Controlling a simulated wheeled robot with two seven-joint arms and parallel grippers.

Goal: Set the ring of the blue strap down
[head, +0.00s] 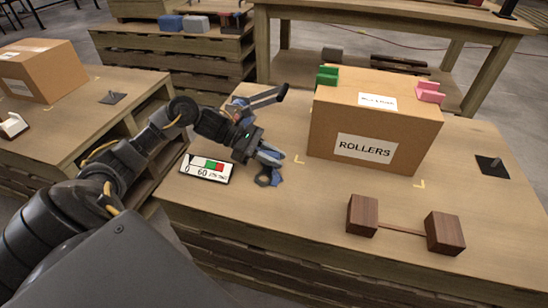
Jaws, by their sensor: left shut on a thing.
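My left gripper (268,164) is low over the middle wooden table, left of the box marked ROLLERS. It is shut on a small blue-grey piece at its fingertips, which I take for the ring of the blue strap (263,180). The ring is at or just above the table top; I cannot tell whether it touches. The rest of the strap is not clear, partly hidden by the gripper. My right gripper is not in view.
A gauge card (206,169) lies left of my gripper. A blue-grey lever (262,98) is behind it. Two joined brown blocks (362,215) stand in front right.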

